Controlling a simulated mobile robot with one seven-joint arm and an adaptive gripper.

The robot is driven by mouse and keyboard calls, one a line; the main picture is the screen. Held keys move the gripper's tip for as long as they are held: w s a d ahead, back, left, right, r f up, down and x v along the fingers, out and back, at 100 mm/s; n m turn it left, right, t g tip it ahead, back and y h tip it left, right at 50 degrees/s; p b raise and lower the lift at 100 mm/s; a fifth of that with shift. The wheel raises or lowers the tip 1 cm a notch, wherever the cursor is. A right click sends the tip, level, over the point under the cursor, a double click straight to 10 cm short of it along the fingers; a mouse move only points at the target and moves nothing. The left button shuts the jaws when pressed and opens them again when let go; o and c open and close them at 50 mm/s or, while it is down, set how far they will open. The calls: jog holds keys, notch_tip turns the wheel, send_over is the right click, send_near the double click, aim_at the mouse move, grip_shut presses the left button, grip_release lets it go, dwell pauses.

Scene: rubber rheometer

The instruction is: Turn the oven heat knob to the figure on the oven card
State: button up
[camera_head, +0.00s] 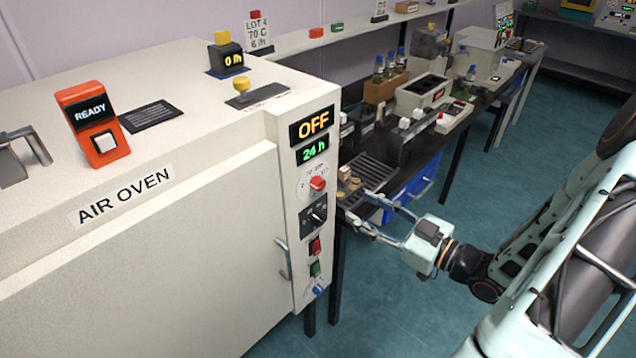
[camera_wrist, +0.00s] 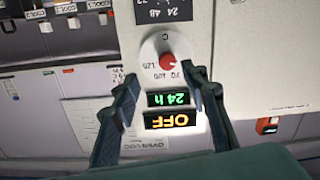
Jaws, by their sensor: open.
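The oven heat knob (camera_head: 318,183) is a red knob on a white round dial, on the front panel of the air oven (camera_head: 180,262). In the wrist view the knob (camera_wrist: 167,62) appears upside down, with 70, 100 and 120 marks around it. Its exact pointer setting is hard to tell. My gripper (camera_head: 360,207) is open and empty, its fingers reaching toward the panel. In the wrist view the fingers (camera_wrist: 160,76) frame the knob's side of the panel, apart from it. A card (camera_head: 258,32) behind the oven reads LOT 4, 70 C, 6 h.
Lit displays above the knob read OFF (camera_head: 312,125) and 24 h (camera_head: 312,151). A black time dial (camera_head: 317,216) sits below the knob, with red and green switches under it. A bench (camera_head: 450,125) with instruments stands behind my gripper. The oven door handle (camera_head: 283,258) juts out.

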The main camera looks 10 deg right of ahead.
aim_at(322, 186)
jog(key=x, duration=0.3)
jog(key=p+x, duration=0.1)
jog(key=x, duration=0.3)
jog(key=a+r+x, duration=0.1)
jog(key=x, duration=0.2)
jog(key=shift+s+a+r, duration=0.1)
jog(key=shift+a, duration=0.1)
grip_shut()
